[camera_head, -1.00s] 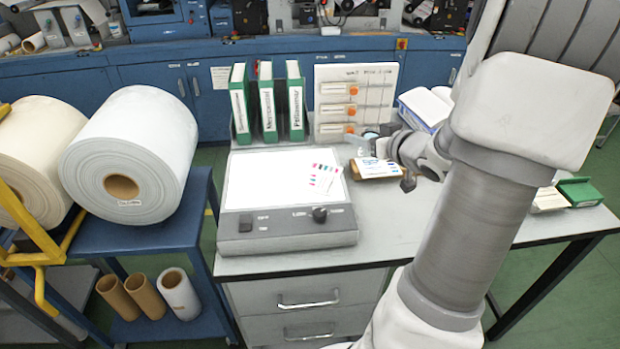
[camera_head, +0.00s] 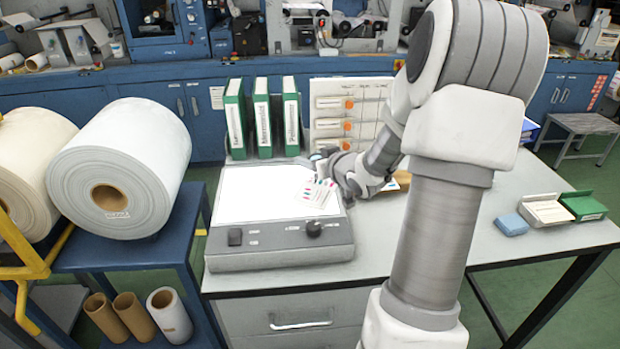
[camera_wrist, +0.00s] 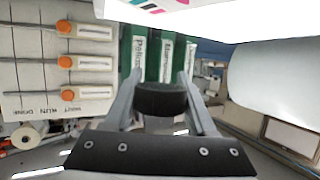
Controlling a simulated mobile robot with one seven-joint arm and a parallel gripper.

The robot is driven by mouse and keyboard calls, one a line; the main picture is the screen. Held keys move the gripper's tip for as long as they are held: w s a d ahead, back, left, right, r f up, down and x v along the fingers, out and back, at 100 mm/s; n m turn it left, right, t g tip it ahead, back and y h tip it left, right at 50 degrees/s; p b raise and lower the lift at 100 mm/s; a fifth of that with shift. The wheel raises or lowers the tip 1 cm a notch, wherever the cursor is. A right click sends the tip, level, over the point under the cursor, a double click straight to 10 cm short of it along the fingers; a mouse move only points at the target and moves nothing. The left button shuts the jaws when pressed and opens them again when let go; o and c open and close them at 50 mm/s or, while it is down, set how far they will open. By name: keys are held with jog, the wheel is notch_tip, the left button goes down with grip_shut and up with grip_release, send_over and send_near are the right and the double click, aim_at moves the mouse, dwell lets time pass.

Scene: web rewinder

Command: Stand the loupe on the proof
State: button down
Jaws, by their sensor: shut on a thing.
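The loupe (camera_wrist: 160,98) is a short black cylinder, gripped between the two fingers of my gripper (camera_wrist: 160,90) in the wrist view. In the head view my gripper (camera_head: 325,163) is over the right rear part of the light table, by the proof. The proof (camera_head: 314,194) is a white sheet with coloured marks, lying on the light table's right side. Part of the proof (camera_wrist: 150,10) shows at the top edge of the wrist view. The loupe looks held clear of it. I cannot make the loupe out clearly in the head view.
A blue block (camera_head: 510,224) and open boxes (camera_head: 545,209) lie right. A big paper roll (camera_head: 120,165) stands left.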

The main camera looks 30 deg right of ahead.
jog(key=shift+w+a+f, duration=0.15)
jog(key=shift+w+f, duration=0.05)
jog(key=shift+f, duration=0.35)
jog(key=shift+f+b, duration=0.65)
jog(key=shift+f, duration=0.95)
jog(key=shift+f, duration=0.15)
jog(key=shift+c, duration=1.1)
grip_release()
